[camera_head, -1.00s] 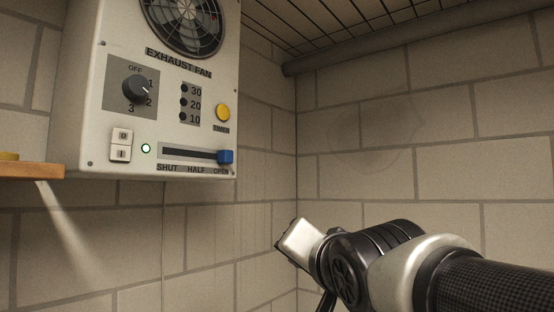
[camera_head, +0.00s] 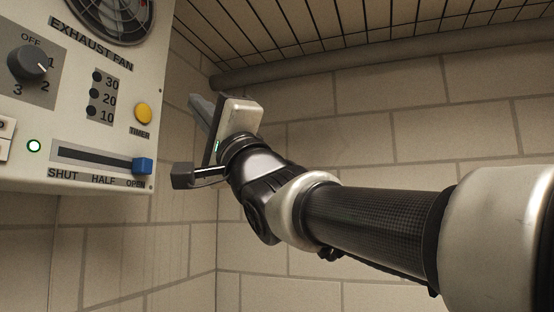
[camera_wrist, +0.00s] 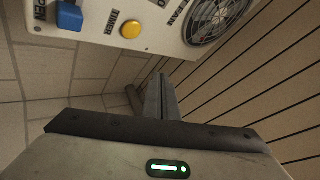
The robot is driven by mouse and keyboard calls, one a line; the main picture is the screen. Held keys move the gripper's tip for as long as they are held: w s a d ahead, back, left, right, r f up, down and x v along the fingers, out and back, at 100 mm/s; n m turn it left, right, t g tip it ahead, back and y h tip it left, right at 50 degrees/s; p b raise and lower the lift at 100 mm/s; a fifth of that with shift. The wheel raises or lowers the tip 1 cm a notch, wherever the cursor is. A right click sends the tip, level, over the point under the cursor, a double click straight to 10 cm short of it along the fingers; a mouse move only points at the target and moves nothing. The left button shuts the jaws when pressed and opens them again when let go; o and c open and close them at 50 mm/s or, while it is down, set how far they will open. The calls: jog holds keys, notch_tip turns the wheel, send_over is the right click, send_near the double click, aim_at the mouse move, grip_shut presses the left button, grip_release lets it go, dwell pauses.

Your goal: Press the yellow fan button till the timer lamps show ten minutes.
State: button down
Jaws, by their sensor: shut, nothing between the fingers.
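The yellow timer button (camera_head: 143,113) is on the right side of the exhaust fan panel (camera_head: 110,180). It also shows in the wrist view (camera_wrist: 130,30). The timer lamps (camera_head: 95,95), marked 30, 20 and 10, are all dark. My gripper (camera_head: 197,103) is to the right of the button, apart from it, with its fingers up and to the left. In the wrist view the fingers (camera_wrist: 160,92) are together and empty, and the button lies beyond them, up and to the left.
A blue slider (camera_head: 142,166) sits at OPEN below the button. A grey rotary knob (camera_head: 27,63), a green lit lamp (camera_head: 34,146) and the fan grille (camera_head: 112,15) are on the panel. A pipe (camera_head: 330,68) runs under the ceiling. Free room lies between gripper and panel.

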aim_at(144, 113)
jog(key=w+a+p, duration=0.1)
jog(key=w+a, duration=0.1)
jog(key=a, duration=0.6)
jog(key=shift+w+a, duration=0.25)
dwell(2.1)
jog(key=shift+w+a, duration=0.15)
jog(key=shift+a, duration=0.2)
jog(key=shift+w+a, duration=0.1)
jog(key=shift+a, duration=0.3)
dwell(0.7)
jog(key=shift+d+f, duration=0.1)
jog(key=shift+s+d, duration=0.25)
jog(key=shift+d, duration=0.4)
